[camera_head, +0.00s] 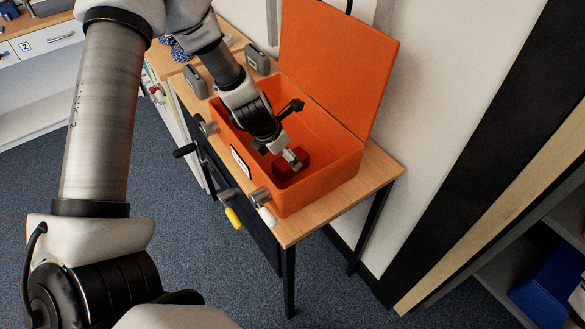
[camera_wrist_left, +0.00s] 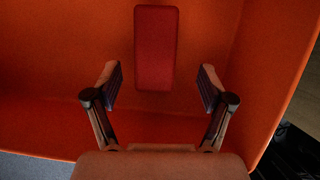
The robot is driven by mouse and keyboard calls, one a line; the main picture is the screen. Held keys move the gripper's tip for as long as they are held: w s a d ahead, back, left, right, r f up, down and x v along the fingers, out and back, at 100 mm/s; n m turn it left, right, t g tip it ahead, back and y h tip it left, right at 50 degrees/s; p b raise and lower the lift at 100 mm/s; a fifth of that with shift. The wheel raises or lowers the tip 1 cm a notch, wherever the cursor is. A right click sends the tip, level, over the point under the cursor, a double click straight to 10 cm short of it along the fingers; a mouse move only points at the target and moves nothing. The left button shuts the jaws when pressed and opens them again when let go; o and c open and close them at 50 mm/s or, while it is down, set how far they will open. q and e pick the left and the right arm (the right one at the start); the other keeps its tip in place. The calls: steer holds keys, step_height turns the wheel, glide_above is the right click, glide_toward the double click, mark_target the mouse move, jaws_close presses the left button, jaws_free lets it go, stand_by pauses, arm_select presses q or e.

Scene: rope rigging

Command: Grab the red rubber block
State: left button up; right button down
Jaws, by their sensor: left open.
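The red rubber block (camera_head: 291,163) lies inside the open orange box (camera_head: 328,186), near its right end. In the left wrist view the block (camera_wrist_left: 156,48) is a dark red upright rectangle between and beyond the fingertips. My left gripper (camera_head: 290,156) reaches down into the box, over the block and partly hiding it. In the left wrist view the left gripper (camera_wrist_left: 160,84) is open and empty, with one finger on each side of the block's line. No contact with the block shows. My right gripper is not in view.
The orange lid (camera_head: 335,65) stands open at the back. The box rests on a wooden table (camera_head: 381,172) beside a white wall. The box walls stand close around my gripper. Handles, one yellow (camera_head: 233,218), stick out in front. A grey shelf (camera_head: 555,215) stands at the right.

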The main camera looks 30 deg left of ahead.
arm_select(q)
steer(key=b+x, duration=0.2)
steer(key=x, duration=0.1)
steer(key=b+x, duration=0.1)
steer(key=x, duration=0.1)
steer(key=shift+w+a+f, duration=0.2)
steer(key=shift+w+a, duration=0.05)
steer(key=shift+f+b, duration=0.1)
steer(key=shift+b, duration=0.25)
steer(key=shift+w, duration=0.1)
steer(key=shift+f, duration=0.15)
steer(key=c, duration=1.5)
